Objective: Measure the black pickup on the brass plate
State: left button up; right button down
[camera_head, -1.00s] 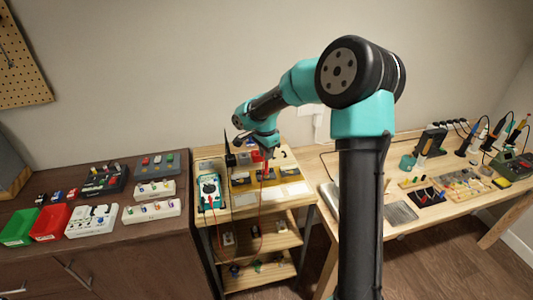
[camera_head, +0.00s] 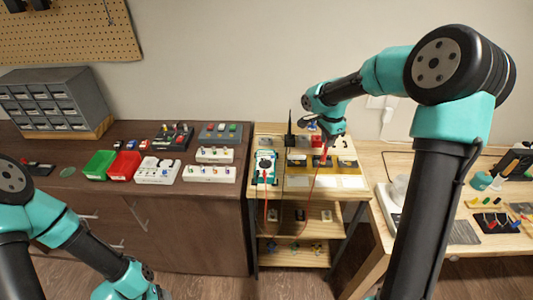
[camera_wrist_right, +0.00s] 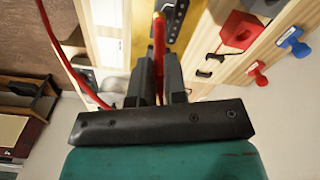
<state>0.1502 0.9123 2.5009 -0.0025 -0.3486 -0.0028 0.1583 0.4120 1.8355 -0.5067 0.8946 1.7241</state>
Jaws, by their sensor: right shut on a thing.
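My right gripper (camera_head: 325,148) is shut on a red probe (camera_head: 323,157) above the small wooden stand. In the right wrist view the red probe (camera_wrist_right: 159,45) points away from the jaws, over a brass-yellow plate (camera_wrist_right: 145,42). A black pickup (camera_wrist_right: 174,18) with a row of light dots lies on that plate, close to the probe tip. I cannot tell whether the tip touches it. The teal multimeter (camera_head: 265,168) lies left of the plates, with a red lead hanging from the stand. My left arm enters at the lower left; its jaws are out of frame.
A black upright piece (camera_head: 290,138) stands behind the multimeter. In the right wrist view a red block (camera_wrist_right: 240,30) lies right of the plate.

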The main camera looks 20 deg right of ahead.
jog(key=shift+r, duration=3)
